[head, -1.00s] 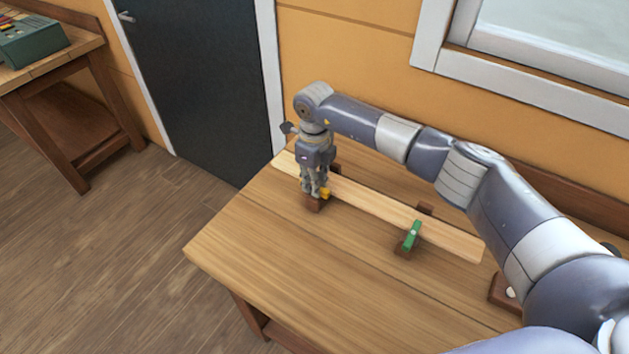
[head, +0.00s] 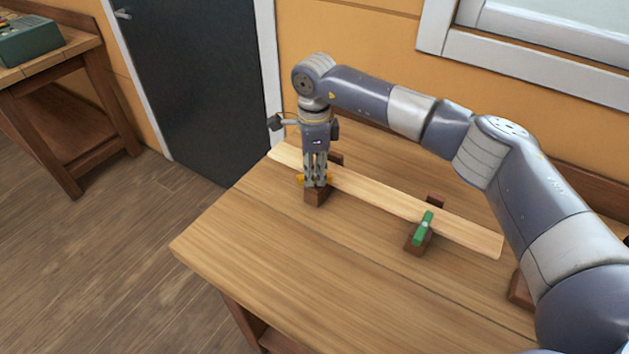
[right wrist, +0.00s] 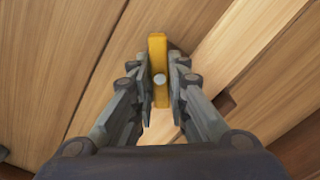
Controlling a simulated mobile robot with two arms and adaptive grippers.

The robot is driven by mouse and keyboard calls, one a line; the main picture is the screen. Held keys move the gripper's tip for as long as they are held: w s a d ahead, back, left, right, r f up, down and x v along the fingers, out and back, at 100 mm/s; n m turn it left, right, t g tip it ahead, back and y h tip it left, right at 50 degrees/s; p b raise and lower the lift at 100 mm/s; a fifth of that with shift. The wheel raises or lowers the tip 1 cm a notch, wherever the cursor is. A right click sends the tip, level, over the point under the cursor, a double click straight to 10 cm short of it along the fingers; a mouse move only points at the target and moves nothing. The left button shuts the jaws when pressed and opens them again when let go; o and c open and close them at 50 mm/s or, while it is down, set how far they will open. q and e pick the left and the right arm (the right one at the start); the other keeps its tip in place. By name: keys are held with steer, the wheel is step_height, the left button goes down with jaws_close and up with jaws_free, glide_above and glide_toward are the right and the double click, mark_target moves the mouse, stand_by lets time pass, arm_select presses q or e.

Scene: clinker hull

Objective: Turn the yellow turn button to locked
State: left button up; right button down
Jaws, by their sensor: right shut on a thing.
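The yellow turn button (head: 299,180) sits on a small brown block (head: 315,197) at the front edge of a pale plank (head: 375,198) on the bench. My right gripper (head: 315,184) points straight down over it and is shut on it. In the right wrist view the yellow turn button (right wrist: 158,45) is a narrow bar with a round grey pin, and my right gripper's fingers (right wrist: 160,76) press on both its sides. In the head view the fingers hide most of the bar; a yellow end shows at their left. My left gripper is not in view.
A green turn button (head: 423,228) stands on another brown block farther right along the plank. Brown blocks also show behind the plank (head: 435,201). The front of the wooden bench (head: 270,250) is clear. A dark door and a second bench are at left.

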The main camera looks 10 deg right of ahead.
steer(key=n+b, duration=0.2)
steer(key=shift+f+n, duration=0.1)
steer(key=shift+n, duration=0.3)
steer(key=n+b, duration=0.1)
steer(key=n, duration=0.1)
steer(key=shift+n+b, duration=0.4)
steer(key=shift+r+n+b, duration=0.2)
steer(key=shift+n+b, duration=0.6)
steer(key=shift+n, duration=1.5)
steer(key=c, duration=1.6)
jaws_free()
steer(key=shift+o, duration=0.2)
